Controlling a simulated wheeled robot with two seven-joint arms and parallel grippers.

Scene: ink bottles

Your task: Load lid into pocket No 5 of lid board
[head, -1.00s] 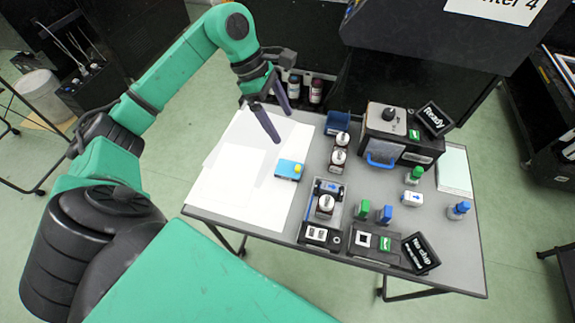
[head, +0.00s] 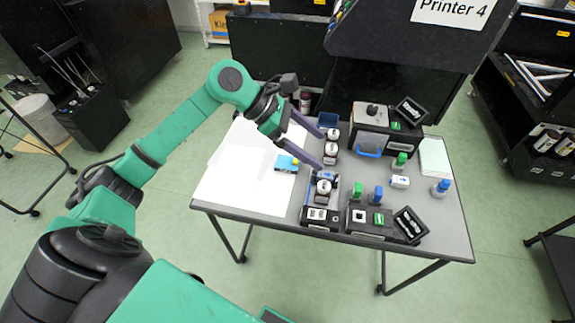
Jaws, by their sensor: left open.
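I cannot tell for sure which piece is the lid, and no pocket number is readable. Small white pieces with dark tops stand in a column on the table: one at the back (head: 333,134), one behind the middle (head: 331,151), and one nearer the front (head: 324,186) in a grey holder (head: 308,213). I cannot identify the lid board or its pocket No 5. My left gripper (head: 322,151) is open. Its two dark fingers reach right, their tips close to the column in the picture; contact cannot be told. My right gripper is out of view.
A printer overhangs the back.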

